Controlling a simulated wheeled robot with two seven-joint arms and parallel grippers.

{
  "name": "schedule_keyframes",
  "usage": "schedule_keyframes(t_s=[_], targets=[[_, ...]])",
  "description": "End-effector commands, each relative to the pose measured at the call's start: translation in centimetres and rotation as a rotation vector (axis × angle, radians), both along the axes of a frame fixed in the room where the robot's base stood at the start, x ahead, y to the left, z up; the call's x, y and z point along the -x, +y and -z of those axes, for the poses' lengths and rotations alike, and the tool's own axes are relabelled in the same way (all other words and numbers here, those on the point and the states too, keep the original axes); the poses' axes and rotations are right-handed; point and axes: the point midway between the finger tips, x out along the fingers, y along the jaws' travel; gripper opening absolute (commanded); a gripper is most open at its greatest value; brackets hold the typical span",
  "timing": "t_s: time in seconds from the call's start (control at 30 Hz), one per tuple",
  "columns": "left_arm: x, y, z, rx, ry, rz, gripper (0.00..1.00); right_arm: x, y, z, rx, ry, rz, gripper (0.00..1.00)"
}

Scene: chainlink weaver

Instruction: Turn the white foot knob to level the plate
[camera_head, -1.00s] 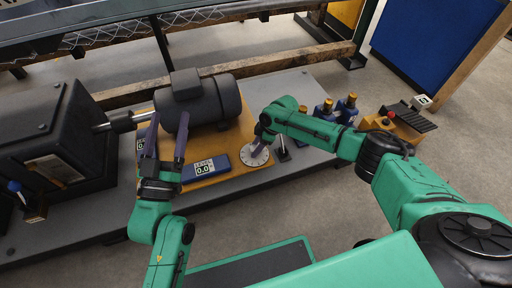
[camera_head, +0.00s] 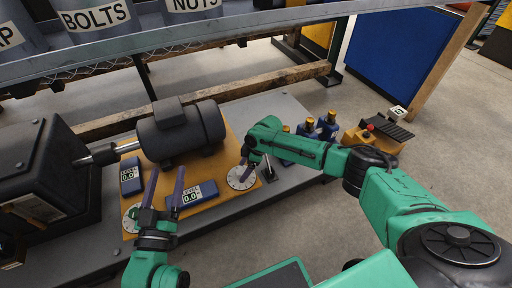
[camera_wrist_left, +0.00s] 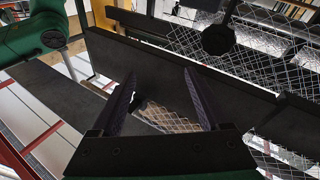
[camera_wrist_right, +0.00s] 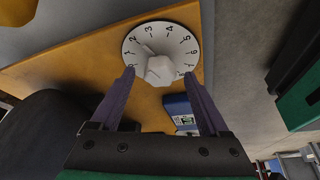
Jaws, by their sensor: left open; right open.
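The orange plate (camera_head: 216,175) carries a dark motor (camera_head: 180,132). A white foot knob on a numbered dial (camera_head: 242,178) sits at the plate's right front corner. A second white dial (camera_head: 131,226) is at the left front corner, partly behind my left gripper. My right gripper (camera_head: 246,165) is over the right dial. In the right wrist view its open fingers (camera_wrist_right: 159,75) point at the faceted knob (camera_wrist_right: 160,70), one fingertip on each side, apart from it. My left gripper (camera_head: 166,172) is open and empty above the plate's left front part.
Two blue level gauges, one at left (camera_head: 131,176) and one in front (camera_head: 196,194), seem to read 0.0. A black box (camera_head: 45,165) joins the motor by a shaft. Blue bottles with gold caps (camera_head: 318,125) and a yellow control box (camera_head: 372,136) stand to the right.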

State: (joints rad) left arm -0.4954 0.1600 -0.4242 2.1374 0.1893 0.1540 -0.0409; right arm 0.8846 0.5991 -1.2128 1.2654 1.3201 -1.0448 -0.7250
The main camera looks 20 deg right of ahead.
Motion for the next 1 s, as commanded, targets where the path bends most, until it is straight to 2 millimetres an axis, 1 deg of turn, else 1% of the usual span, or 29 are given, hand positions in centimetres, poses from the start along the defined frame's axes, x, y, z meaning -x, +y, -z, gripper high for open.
schedule_keyframes(t_s=[0.17,0.37,0.57,0.7,0.77,0.8,0.83,0.9,1.0], targets=[[1.6,-0.3,4.0,-0.017,0.124,0.017,0.79,0.1,-0.2,-0.9,-0.001,0.0,0.0,0.79],[4.0,-0.7,8.5,-0.038,0.266,0.038,0.79,0.2,-0.6,-1.7,0.0,0.0,0.0,0.79],[7.4,-0.9,12.9,-0.063,0.423,0.065,0.79,0.4,-1.1,-3.1,0.0,0.0,0.001,0.79],[10.3,-1.1,15.8,-0.078,0.539,0.086,0.79,0.5,-1.5,-4.2,0.0,-0.001,0.0,0.79],[11.7,-1.1,17.0,-0.086,0.588,0.095,0.79,0.6,-1.7,-4.6,0.0,0.0,0.0,0.79],[11.5,-1.1,15.5,-0.091,0.59,0.099,0.79,0.7,-2.3,-6.4,0.001,-0.002,0.002,0.79],[11.4,-1.1,14.8,-0.097,0.594,0.103,0.79,0.8,-2.6,-7.4,0.001,-0.002,0.002,0.79],[11.4,-1.1,13.7,-0.109,0.606,0.111,0.79,1.1,-3.4,-9.2,0.0,-0.001,0.002,0.79],[11.4,-1.1,12.8,-0.121,0.621,0.118,0.79,1.4,-4.2,-11.1,0.001,0.001,0.001,0.79]])
